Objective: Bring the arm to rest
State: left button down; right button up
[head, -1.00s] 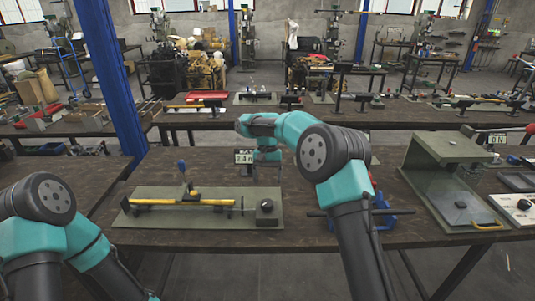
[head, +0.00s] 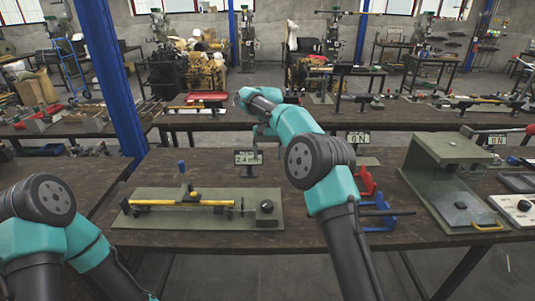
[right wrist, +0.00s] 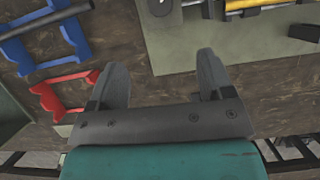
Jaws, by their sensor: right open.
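My right arm (head: 305,160) reaches over the workbench (head: 330,240) with its elbow raised, its wrist near the bench's far side.
A green fixture plate (head: 150,220) with a yellow rod (head: 165,203) lies left of my right arm. A small display (head: 248,157) stands behind it.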

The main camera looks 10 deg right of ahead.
jog(key=s+d+f+m+y, duration=0.1)
jog(key=s+f+m+y, duration=0.2)
jog(key=s+f, duration=0.5)
jog(key=s+f+m+y, duration=0.3)
jog(key=s+f+y, duration=0.1)
jog(key=s, duration=0.8)
jog(key=s+d+f+m+y, duration=0.1)
jog(key=s+f+m+y, duration=0.2)
jog(key=s+f, duration=0.45)
jog(key=s+d+f+n+t+h, duration=0.2)
jog(key=s+f+n, duration=0.3)
jog(key=f, duration=0.5)
jog(key=s+d+f+n+t+h, duration=0.3)
jog(key=s+f+n+h, duration=0.1)
jog(key=f, duration=0.6)
jog(key=shift+s+d+f+n+h, duration=0.2)
jog(key=shift+s+n+h, duration=0.2)
jog(key=shift+s+h, duration=0.2)
dwell(2.6)
